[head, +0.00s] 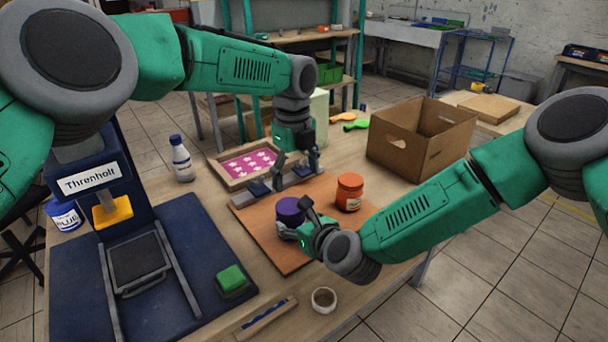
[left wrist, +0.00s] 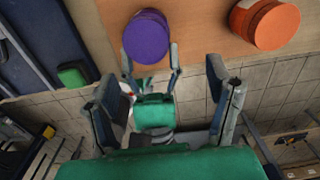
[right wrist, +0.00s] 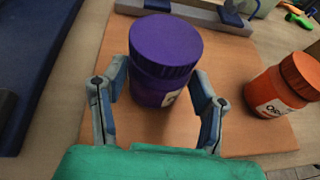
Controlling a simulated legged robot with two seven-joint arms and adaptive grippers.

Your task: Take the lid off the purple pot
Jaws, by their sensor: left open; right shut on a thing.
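The purple pot (head: 290,211) stands upright on the brown board with its purple lid on; the lid fills the middle of the right wrist view (right wrist: 166,46). My right gripper (head: 306,225) is low at the pot, its fingers on both sides of the pot's body, shut on it; it also shows in the right wrist view (right wrist: 160,92). My left gripper (head: 297,168) is open and empty, above the board and behind the pot in the head view. In the left wrist view the purple lid (left wrist: 146,37) lies beyond its open fingers (left wrist: 172,90).
An orange pot (head: 349,192) stands right of the purple pot on the board (head: 325,215). A framed pink screen (head: 250,163) lies behind. A cardboard box (head: 420,140) stands at the right back, a white bottle (head: 181,160) at the left, and a blue press (head: 135,255) at the left front.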

